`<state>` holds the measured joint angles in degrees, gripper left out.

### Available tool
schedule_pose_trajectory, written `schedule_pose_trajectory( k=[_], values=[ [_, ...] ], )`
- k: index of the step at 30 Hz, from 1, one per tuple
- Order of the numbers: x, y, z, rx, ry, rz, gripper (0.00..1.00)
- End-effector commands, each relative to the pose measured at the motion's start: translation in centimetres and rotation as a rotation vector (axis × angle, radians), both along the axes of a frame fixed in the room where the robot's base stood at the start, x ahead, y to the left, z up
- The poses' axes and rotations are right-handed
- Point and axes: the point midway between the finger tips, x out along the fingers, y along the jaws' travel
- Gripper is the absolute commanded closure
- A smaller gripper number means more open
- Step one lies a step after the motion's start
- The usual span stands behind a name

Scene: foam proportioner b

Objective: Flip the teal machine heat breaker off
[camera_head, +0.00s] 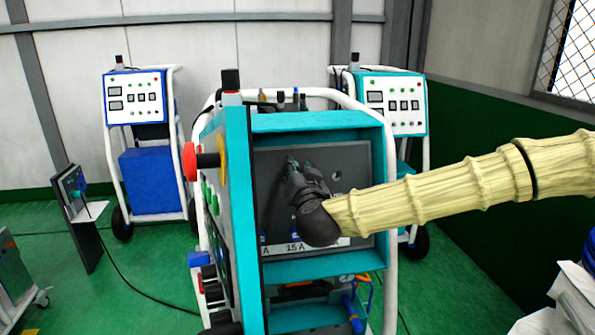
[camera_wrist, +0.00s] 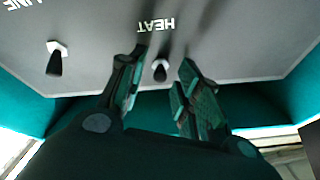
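The teal machine (camera_head: 240,165) stands in the middle of the head view with its grey breaker panel (camera_head: 352,160) facing me inside a teal frame. My gripper (camera_head: 293,163) is at the upper left part of this panel and hides some of it. In the wrist view the panel is upside down. The heat breaker (camera_wrist: 160,70) is a small dark lever in a pale collar beside the label HEAT. My gripper (camera_wrist: 158,85) is open, with one finger on each side of this lever. Contact with the lever cannot be told.
A second dark lever (camera_wrist: 55,60) is left of the heat breaker in the wrist view, near a partly cut-off label. A red knob (camera_head: 190,162) and a yellow wheel (camera_head: 220,162) stick out of the machine's left side. Teal frame edges (camera_wrist: 285,105) surround the panel.

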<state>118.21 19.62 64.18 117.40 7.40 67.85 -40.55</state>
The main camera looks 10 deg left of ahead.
Motion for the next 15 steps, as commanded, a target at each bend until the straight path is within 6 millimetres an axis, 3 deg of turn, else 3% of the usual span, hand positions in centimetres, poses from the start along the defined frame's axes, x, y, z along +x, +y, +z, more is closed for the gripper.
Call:
schedule_pose_trajectory(
  k=[3,8,15],
  values=[
    [-0.02,0.00,-0.01,0.000,0.000,0.000,0.70],
    [-0.03,-0.01,-0.01,0.000,0.000,0.000,0.99],
    [-0.03,-0.01,-0.04,0.000,-0.001,0.000,1.00]
  ],
)
